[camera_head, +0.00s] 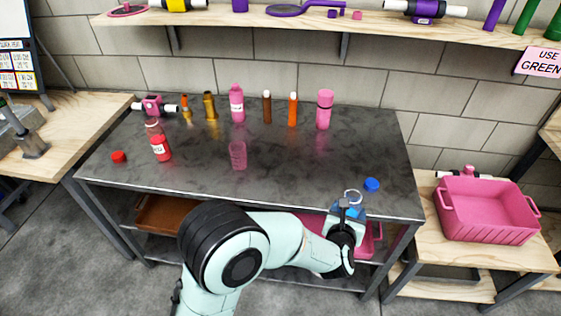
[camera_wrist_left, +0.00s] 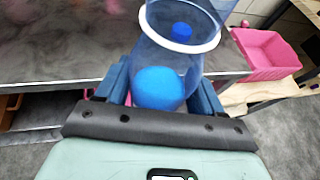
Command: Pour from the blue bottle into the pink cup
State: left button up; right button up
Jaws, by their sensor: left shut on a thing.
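My left gripper (camera_head: 348,210) is shut on the blue bottle (camera_head: 354,198), near the front right edge of the dark table. In the left wrist view the blue bottle (camera_wrist_left: 158,50) is clear, with a white ring near its mouth and blue contents. It sits between the fingers of my left gripper (camera_wrist_left: 160,95). The fingers partly hide it in the head view, and its exact tilt is hard to tell. The translucent pink cup (camera_head: 238,155) stands upright mid-table, well left of the bottle and apart from it. My right gripper is not in view.
A blue cap (camera_head: 372,185) lies just beyond the bottle. A red bottle (camera_head: 159,141) and red cap (camera_head: 119,157) are at left. Several bottles, including a pink one (camera_head: 237,103), line the back. The table (camera_head: 300,160) is clear between cup and bottle. A pink crate (camera_head: 487,209) stands right.

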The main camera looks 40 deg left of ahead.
aim_at(237, 149)
jog(key=j+u, duration=0.1)
jog(key=u, duration=1.45)
jog(key=i+j, duration=0.1)
jog(key=j, duration=1.4)
jog(key=i+l, duration=0.3)
jog(key=i, duration=0.2)
